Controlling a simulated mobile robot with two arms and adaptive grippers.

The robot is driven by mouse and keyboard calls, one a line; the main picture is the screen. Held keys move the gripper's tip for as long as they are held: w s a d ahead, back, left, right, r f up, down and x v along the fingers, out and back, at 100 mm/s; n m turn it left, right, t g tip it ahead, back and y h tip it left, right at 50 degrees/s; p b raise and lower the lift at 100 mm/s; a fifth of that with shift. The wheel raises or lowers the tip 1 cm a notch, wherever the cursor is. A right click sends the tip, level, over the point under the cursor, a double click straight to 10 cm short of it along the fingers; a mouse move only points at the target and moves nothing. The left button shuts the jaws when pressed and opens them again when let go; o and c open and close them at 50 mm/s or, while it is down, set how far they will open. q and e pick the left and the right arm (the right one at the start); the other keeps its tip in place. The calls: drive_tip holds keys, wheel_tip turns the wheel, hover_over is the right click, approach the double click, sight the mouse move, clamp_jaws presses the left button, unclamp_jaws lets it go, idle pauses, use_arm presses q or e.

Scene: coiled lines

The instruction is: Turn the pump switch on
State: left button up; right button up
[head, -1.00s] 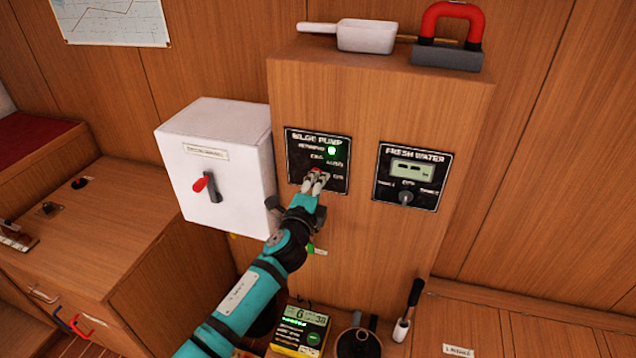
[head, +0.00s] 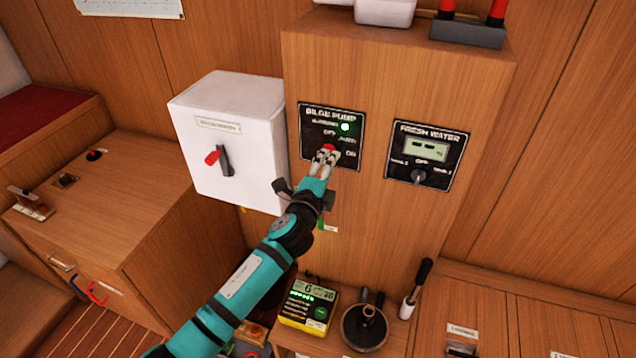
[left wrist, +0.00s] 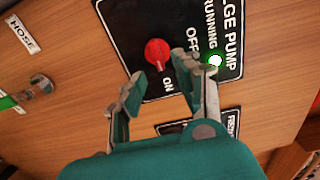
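The bilge pump switch is a red round knob (head: 329,147) on the black bilge pump panel (head: 311,146). In the left wrist view the knob (left wrist: 157,52) is seen clearly, and its ridge appears to point toward the ON label. The green running light (head: 345,127) is lit. My left gripper (head: 325,158) is right at the knob. In the left wrist view its fingers (left wrist: 156,74) are spread, one on each side of the knob, with visible gaps. Whether the tips touch the panel cannot be told. My right gripper is not in view.
The fresh water panel (head: 428,155) is close on the right. A white box (head: 230,140) with a red-handled switch juts out on the left. Below are a yellow meter (head: 309,305), a dark round pot (head: 365,327) and a black-handled brush (head: 415,290).

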use_arm(q)
drive_tip(key=v, duration=0.9)
drive_tip(key=shift+s, duration=0.3)
drive_tip(key=shift+a, duration=0.1)
